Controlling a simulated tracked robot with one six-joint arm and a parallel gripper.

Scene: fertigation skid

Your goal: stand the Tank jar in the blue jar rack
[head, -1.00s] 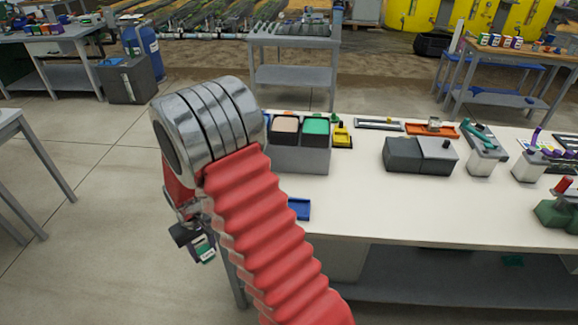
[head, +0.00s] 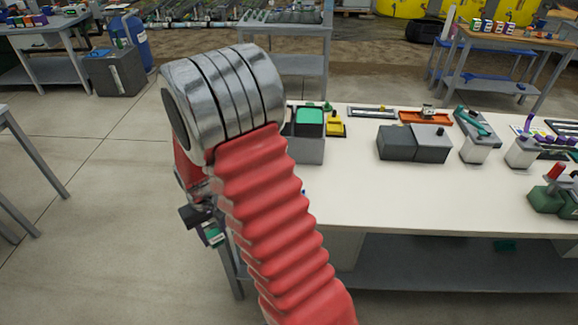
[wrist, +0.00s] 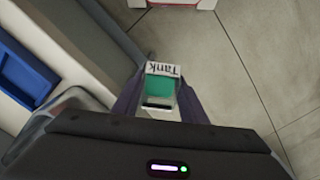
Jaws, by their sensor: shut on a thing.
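My gripper (wrist: 160,98) is shut on the Tank jar (wrist: 160,84), which has a green lid and a white label reading "Tank" in the wrist view. The jar is held above the floor, off the table's edge. In the head view the jar (head: 213,235) shows small below my arm, left of the table. A blue tray-like thing (wrist: 28,75) lies on the table at the left of the wrist view; I cannot tell for sure that it is the jar rack. In the head view my arm hides most of that spot.
The white table (head: 400,195) holds a grey bin with a green top (head: 309,132), a yellow item (head: 336,126), grey boxes (head: 413,143), an orange tray (head: 424,117) and a green block with a red handle (head: 548,190). The table's front middle is clear.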

